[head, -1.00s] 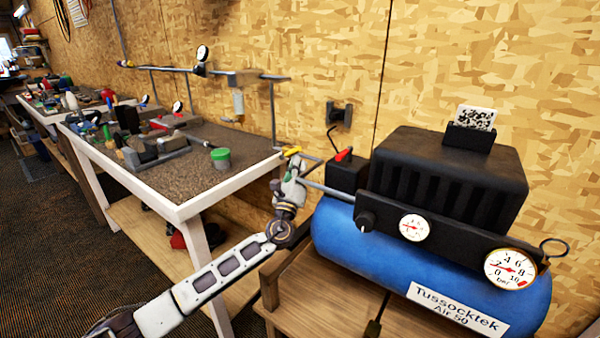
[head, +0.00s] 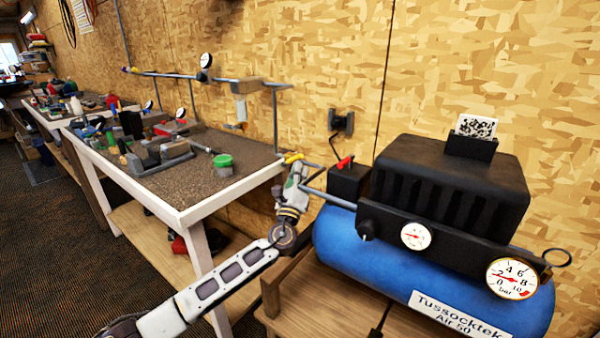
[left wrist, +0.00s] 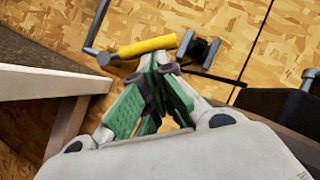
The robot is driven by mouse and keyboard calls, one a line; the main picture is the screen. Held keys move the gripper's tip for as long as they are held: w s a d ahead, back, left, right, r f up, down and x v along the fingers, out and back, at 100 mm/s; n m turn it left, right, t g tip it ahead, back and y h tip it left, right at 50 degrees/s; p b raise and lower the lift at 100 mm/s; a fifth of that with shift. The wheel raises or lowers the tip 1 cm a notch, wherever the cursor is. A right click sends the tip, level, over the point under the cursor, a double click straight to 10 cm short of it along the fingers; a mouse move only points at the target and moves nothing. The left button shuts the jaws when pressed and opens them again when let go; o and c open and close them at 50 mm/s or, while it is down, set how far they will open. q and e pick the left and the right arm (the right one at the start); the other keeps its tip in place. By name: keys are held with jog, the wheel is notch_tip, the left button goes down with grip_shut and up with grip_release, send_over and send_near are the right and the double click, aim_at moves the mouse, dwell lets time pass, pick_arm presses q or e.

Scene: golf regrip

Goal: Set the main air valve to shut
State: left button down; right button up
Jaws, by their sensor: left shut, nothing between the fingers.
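The valve's yellow lever (head: 292,158) is on the grey pipework between the bench corner and the compressor. In the left wrist view the yellow lever (left wrist: 147,47) runs sideways from a dark fitting at its left end, just beyond the fingertips. My left gripper (head: 298,168) is close at the lever, with its green-padded fingers (left wrist: 160,64) shut and empty. The fingertips look very near the lever's right half; I cannot tell whether they touch it. The valve body is partly hidden in the head view. My right gripper is not in view.
The blue compressor (head: 345,245), with gauges and a black cover (head: 450,185), stands on a wooden stand to the right. A black box with a red switch (head: 345,162) is close beside the gripper. A workbench (head: 230,190) with tools stands to the left. The wall is behind.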

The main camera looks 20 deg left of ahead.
pick_arm(q)
jog(key=shift+r+n+y, duration=0.2)
jog(key=shift+n+y, duration=0.2)
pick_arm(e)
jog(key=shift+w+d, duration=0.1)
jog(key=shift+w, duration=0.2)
